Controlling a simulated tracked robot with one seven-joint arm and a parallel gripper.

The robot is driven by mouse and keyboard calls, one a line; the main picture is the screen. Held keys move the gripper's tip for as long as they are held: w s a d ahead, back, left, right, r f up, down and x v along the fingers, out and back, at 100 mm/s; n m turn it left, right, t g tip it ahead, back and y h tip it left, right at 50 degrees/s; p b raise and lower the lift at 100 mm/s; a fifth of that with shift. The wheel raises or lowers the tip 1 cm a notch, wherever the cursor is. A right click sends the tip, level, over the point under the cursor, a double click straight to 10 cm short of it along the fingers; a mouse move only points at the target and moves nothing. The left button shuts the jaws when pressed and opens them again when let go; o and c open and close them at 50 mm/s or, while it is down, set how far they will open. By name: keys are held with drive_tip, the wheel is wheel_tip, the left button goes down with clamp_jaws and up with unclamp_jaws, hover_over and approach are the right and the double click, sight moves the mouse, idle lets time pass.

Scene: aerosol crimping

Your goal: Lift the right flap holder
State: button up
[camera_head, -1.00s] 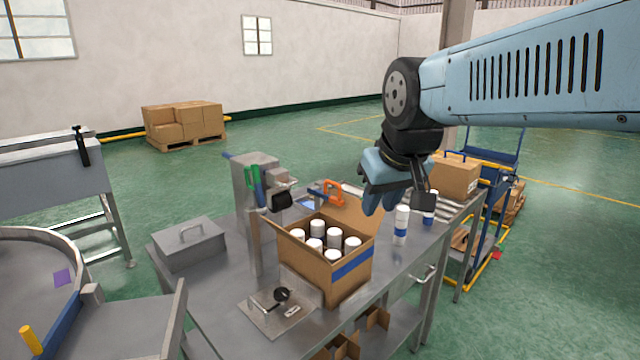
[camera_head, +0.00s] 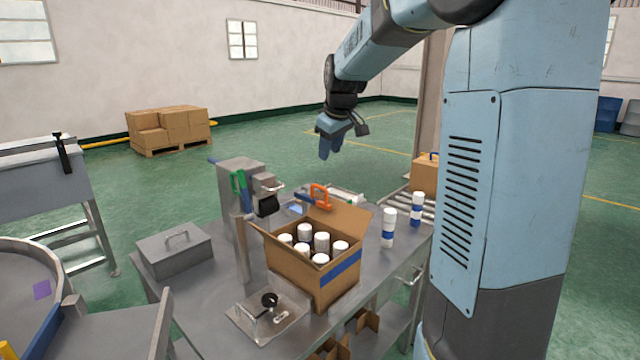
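An open cardboard box (camera_head: 308,282) with a blue stripe stands on the steel table and holds several white-capped cans. Its flaps are folded outward; a right flap (camera_head: 345,217) stands up at the back right. An orange, handle-like piece (camera_head: 320,195) shows behind the box's back edge; I cannot tell whether it is the right flap holder or whether it touches the flap. My gripper (camera_head: 326,148) hangs in the air above and beyond the box, pointing down, apart from the box and the orange piece. Nothing shows in it; its finger gap is not clear.
A crimping machine (camera_head: 240,190) and a lidded metal box (camera_head: 174,250) are on the left. A plate with a black knob (camera_head: 268,310) lies in front. A roller conveyor (camera_head: 398,203) is behind right.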

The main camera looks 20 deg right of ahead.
drive_tip(key=w, duration=0.2)
approach(323, 189)
drive_tip(key=x, duration=0.4)
drive_tip(key=w+x, duration=0.1)
drive_tip(key=x, duration=0.3)
drive_tip(key=shift+r, duration=0.25)
drive_tip(key=shift+c, duration=0.3)
clamp_jaws()
